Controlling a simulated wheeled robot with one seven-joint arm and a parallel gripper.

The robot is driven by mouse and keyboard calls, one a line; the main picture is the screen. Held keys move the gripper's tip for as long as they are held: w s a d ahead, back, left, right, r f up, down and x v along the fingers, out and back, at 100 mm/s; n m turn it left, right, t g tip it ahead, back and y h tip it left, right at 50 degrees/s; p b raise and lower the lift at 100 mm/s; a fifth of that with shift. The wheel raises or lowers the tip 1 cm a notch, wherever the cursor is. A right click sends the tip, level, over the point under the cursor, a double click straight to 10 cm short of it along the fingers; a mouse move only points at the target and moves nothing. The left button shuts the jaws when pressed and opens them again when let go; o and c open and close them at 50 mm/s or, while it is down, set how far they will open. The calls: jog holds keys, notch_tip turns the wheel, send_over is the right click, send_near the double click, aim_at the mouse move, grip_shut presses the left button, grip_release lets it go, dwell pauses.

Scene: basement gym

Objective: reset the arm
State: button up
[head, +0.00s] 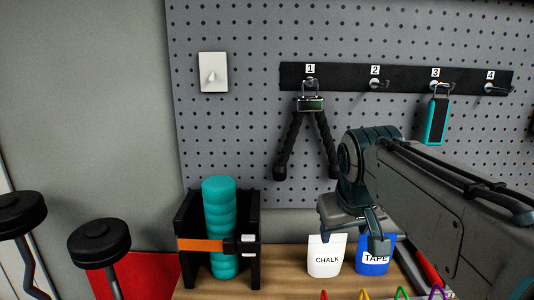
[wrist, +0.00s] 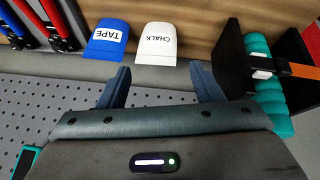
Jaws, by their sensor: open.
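My gripper (head: 356,238) is open and empty in the head view, low in front of the pegboard and above the shelf's back part. In the wrist view its two fingers (wrist: 160,86) stand wide apart with nothing between them. A white CHALK container (head: 326,257) and a blue TAPE container (head: 372,258) stand on the wooden shelf below the gripper, apart from the fingers in the wrist view. My arm covers the right part of the head view and hides some of the shelf and board.
A black rack (head: 188,222) holds a teal foam roller (head: 219,192) with an orange strap (head: 200,245). A black rope handle (head: 289,145) hangs from hook 1, close left of my gripper. A teal tag (head: 436,121) hangs from hook 3. Hooks 2 and 4 are bare. Barbells stand left.

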jog(key=s+f+m+g, duration=0.1)
jog(key=s+f, duration=0.5)
jog(key=f, duration=0.2)
jog(key=s+f+g, duration=0.1)
jog(key=s+f, duration=0.4)
jog(key=f, duration=0.3)
jog(key=shift+s+d+f+m+g+y, duration=0.15)
jog(key=shift+s+f+m+g+y, duration=0.1)
jog(key=shift+s+m+g+y, duration=0.15)
jog(key=shift+c, duration=0.2)
